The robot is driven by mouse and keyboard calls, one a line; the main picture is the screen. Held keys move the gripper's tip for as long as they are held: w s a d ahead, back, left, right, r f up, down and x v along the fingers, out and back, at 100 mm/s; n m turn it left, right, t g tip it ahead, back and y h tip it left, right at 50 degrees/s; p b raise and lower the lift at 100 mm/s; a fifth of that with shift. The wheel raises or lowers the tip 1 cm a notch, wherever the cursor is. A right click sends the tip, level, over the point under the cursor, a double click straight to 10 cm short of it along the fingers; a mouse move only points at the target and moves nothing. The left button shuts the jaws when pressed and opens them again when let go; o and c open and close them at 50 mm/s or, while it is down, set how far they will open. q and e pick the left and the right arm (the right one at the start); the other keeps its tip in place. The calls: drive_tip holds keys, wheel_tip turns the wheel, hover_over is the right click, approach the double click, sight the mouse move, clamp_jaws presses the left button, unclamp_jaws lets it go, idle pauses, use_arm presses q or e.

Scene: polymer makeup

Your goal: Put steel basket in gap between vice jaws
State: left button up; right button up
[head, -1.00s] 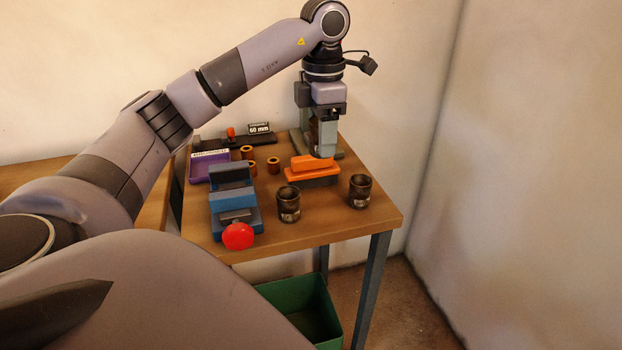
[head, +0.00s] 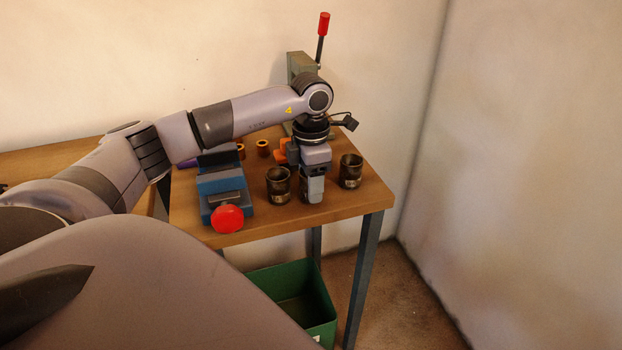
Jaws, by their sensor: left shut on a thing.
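The blue vice (head: 222,187) with its red knob (head: 228,219) stands on the front left of the wooden table. My left gripper (head: 313,193) points down over the table's front, right of the vice. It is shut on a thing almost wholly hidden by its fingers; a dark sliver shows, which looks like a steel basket. Two dark metal cups of that look stand upright, one left of the gripper (head: 278,186) and one right (head: 350,171). My right gripper is out of view.
An orange block (head: 281,150) and small copper-coloured rings (head: 262,148) lie behind the gripper. A green press with a red-tipped lever (head: 320,40) stands at the back. A green bin (head: 300,300) is under the table (head: 340,204).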

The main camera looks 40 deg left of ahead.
use_arm(q)
drive_tip(key=o, duration=1)
drive_tip(key=shift+o, duration=0.2)
